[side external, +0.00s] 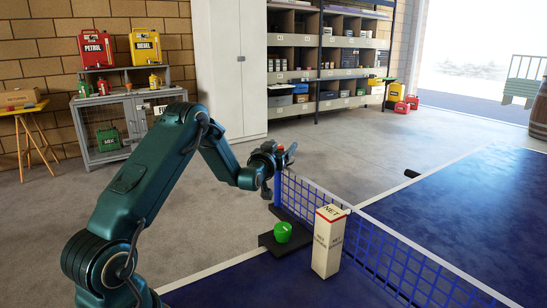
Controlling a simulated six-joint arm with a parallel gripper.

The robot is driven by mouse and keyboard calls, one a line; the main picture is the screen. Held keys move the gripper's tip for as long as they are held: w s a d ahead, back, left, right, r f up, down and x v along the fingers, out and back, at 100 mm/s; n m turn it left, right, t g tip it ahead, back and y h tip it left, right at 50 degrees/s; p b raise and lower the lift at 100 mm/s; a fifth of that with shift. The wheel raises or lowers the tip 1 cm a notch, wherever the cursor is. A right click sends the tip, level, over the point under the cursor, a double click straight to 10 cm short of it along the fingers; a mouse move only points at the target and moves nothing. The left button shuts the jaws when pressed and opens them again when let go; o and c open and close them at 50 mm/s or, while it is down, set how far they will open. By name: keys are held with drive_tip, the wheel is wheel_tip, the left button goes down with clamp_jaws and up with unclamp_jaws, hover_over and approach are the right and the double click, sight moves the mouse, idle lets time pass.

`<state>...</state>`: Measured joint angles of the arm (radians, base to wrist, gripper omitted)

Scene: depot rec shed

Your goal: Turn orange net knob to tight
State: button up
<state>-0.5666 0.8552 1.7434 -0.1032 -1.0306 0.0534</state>
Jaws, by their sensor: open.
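My gripper (289,156) is open and sits by the near end of the blue net (400,262), at about the height of its top edge. A dark post (277,188) stands at the net's end, just below the gripper.
A tall cream box marked NET (329,243) stands upright on the blue table (250,289) in front of the net. Shelves (330,60), a white cabinet (229,70) and a bench with fuel cans (110,125) are farther back.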

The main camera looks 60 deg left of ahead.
drive_tip(key=shift+v, duration=2.5)
